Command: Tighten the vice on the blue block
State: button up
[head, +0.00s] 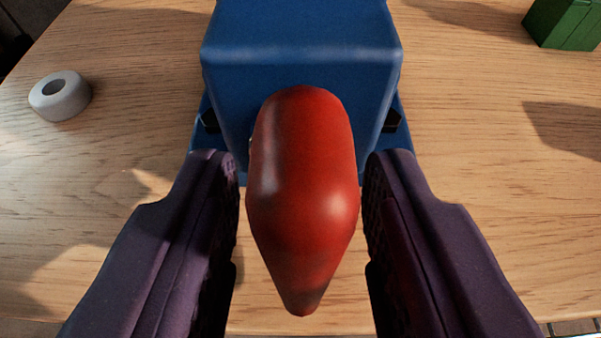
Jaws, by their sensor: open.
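The vice (300,60) is a blue body on a wooden bench, at the top middle of the head view. Its red handle (302,190) points toward me in front of the blue body. My gripper (303,205) is open, with one dark purple finger on each side of the red handle. A narrow gap shows between the handle and each finger. The vice's jaws and any block between them are out of view.
A grey-white ring (60,96) lies at the left. A green box-like object (565,22) stands at the far right. The bench's front edge runs along the bottom.

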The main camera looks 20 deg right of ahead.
grip_shut()
jog(key=shift+d+m+t+y+b, duration=0.3)
jog(key=shift+m+y+b, duration=0.4)
jog(key=shift+m, duration=0.3)
jog(key=m+y, duration=0.1)
jog(key=m, duration=0.1)
jog(key=shift+s+f+m+t, duration=0.1)
jog(key=shift+f+m+t, duration=0.05)
jog(key=shift+m+t, duration=0.2)
jog(key=shift+d+f+m+t+y, duration=0.15)
jog(key=shift+m+t+y, duration=0.4)
jog(key=shift+m+y, duration=0.5)
jog(key=shift+f+m+t+y+p, duration=0.1)
jog(key=shift+m+t+y+p, duration=0.2)
jog(key=shift+m, duration=0.65)
jog(key=shift+f+m+t+y+p, duration=0.15)
jog(key=shift+m+t+p, duration=0.2)
jog(key=shift+m, duration=0.6)
jog(key=shift+s, duration=0.1)
